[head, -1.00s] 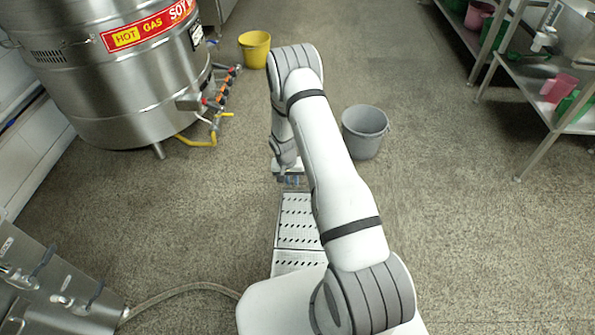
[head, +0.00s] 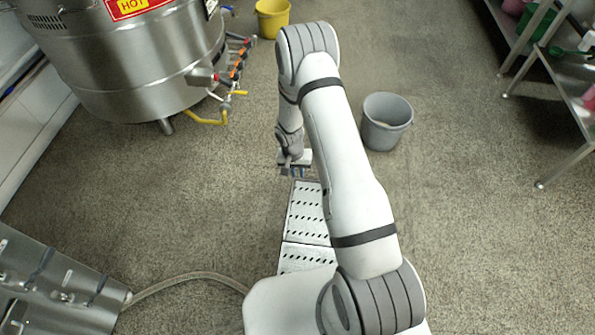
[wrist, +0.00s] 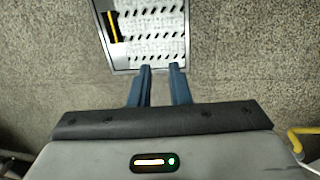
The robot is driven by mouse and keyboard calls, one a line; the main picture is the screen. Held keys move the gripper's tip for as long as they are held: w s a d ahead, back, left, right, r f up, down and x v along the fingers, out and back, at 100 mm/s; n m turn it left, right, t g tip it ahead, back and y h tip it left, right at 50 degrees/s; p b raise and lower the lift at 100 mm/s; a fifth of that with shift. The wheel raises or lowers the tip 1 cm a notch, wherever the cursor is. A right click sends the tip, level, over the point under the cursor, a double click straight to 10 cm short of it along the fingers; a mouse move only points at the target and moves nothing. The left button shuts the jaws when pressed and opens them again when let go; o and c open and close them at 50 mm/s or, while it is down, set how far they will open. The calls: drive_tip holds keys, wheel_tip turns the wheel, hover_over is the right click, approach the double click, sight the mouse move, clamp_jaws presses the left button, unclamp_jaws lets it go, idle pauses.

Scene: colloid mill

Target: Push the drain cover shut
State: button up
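The drain cover (head: 308,212) is a pale perforated plate set in the floor, partly hidden by my arm in the head view. In the wrist view the perforated cover (wrist: 150,32) lies inside a metal frame at the top. A dark gap with a yellow strip (wrist: 113,26) shows along its left side. My gripper (head: 295,171) is low, at the far end of the drain. In the wrist view its two blue fingers (wrist: 161,67) are a little apart with nothing between them. The fingertips appear at the frame's near edge; I cannot tell whether they touch it.
A large steel kettle (head: 130,70) with a yellow pipe stands at the left. A grey bucket (head: 386,122) stands right of my arm, and a yellow bucket (head: 272,18) at the back. A hose (head: 190,278) crosses the floor at lower left. A metal shelf (head: 565,95) stands at the right.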

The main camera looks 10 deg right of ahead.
drive_tip(key=s+d+r+p, duration=0.15)
drive_tip(key=r+p, duration=0.25)
drive_tip(key=r, duration=0.9)
drive_tip(key=s+a+r+n+t+p, duration=0.15)
drive_tip(key=r+p, duration=0.25)
drive_tip(key=r, duration=0.9)
drive_tip(key=s+d+r+p, duration=0.2)
drive_tip(key=r+p, duration=0.2)
drive_tip(key=r, duration=0.9)
drive_tip(key=s+r+n+p, duration=0.1)
drive_tip(key=s+r+p, duration=0.5)
drive_tip(key=s+r, duration=0.5)
drive_tip(key=s+a+r+n+t+y+p, duration=0.1)
drive_tip(key=s+r+p, duration=0.6)
drive_tip(key=r, duration=1.2)
drive_tip(key=s, duration=0.4)
drive_tip(key=shift+s+r+n+p, duration=0.25)
drive_tip(key=shift+n+p, duration=0.05)
drive_tip(key=shift+n, duration=0.05)
drive_tip(key=shift+t, duration=0.25)
